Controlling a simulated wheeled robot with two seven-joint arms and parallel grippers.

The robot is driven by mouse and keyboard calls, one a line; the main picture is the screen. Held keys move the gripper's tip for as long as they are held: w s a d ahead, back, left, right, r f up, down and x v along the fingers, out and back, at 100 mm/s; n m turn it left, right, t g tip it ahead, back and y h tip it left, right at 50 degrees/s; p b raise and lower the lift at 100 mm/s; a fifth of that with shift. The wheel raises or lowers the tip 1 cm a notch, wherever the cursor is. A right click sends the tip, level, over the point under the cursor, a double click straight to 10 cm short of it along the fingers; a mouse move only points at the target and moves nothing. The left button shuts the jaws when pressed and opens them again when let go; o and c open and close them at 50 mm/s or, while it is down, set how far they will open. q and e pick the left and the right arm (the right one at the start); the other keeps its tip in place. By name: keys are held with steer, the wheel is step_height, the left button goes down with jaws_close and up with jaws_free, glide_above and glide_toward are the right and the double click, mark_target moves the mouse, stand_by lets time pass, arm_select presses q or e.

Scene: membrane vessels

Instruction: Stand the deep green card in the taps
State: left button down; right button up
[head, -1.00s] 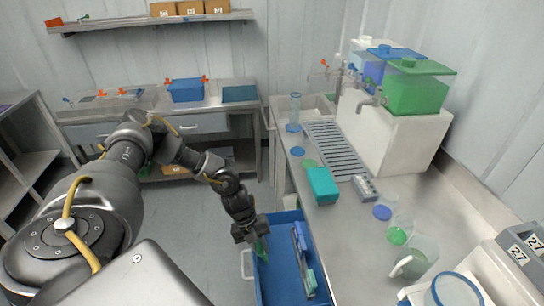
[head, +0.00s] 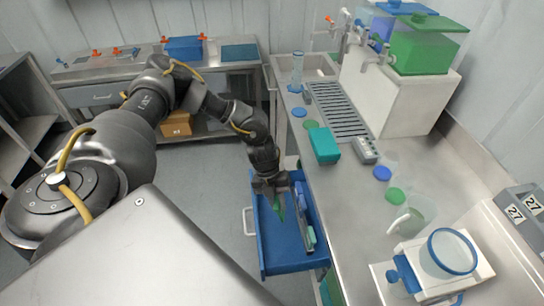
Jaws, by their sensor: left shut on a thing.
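My left gripper (head: 272,190) points down over the far end of the open blue drawer (head: 278,252). It is shut on a deep green card (head: 279,207), which hangs tilted below the fingers. Its top is hidden by the fingers, and I cannot tell whether its lower edge touches the drawer. Metal taps (head: 366,40) stick out at the front of the vessels on the white stand, at the back of the right counter. The green vessel (head: 428,50) is nearest. My right gripper is not in view.
Blue and green pieces (head: 305,215) lie along the drawer's right side. On the steel counter (head: 350,200) are a teal box (head: 324,145), a grey drain grate (head: 340,110), a small keypad device (head: 365,150), a clear jug (head: 415,212) and several coloured lids.

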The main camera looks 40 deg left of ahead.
arm_select(q)
steer(key=w+d+r+m+g+y+b, duration=0.1)
steer(key=w+d+r+m+g+y, duration=0.15)
steer(key=d+r+m, duration=0.6)
steer(key=w+d+r+m+g+y+b, duration=0.15)
steer(key=d+r+m+y, duration=0.35)
steer(key=d+m, duration=0.65)
steer(key=s+d+r+m+t+b, duration=0.1)
steer(key=r+m+t, duration=0.3)
steer(key=m, duration=0.7)
steer(key=s+d+r+m+t+b, duration=0.1)
steer(key=s+r+m+t, duration=0.3)
steer(key=m, duration=0.6)
step_height(320, 180, up, 3)
steer(key=shift+s+d+f+m+y+b, duration=0.25)
steer(key=shift+m+y+b, duration=0.15)
steer(key=shift+b, duration=0.15)
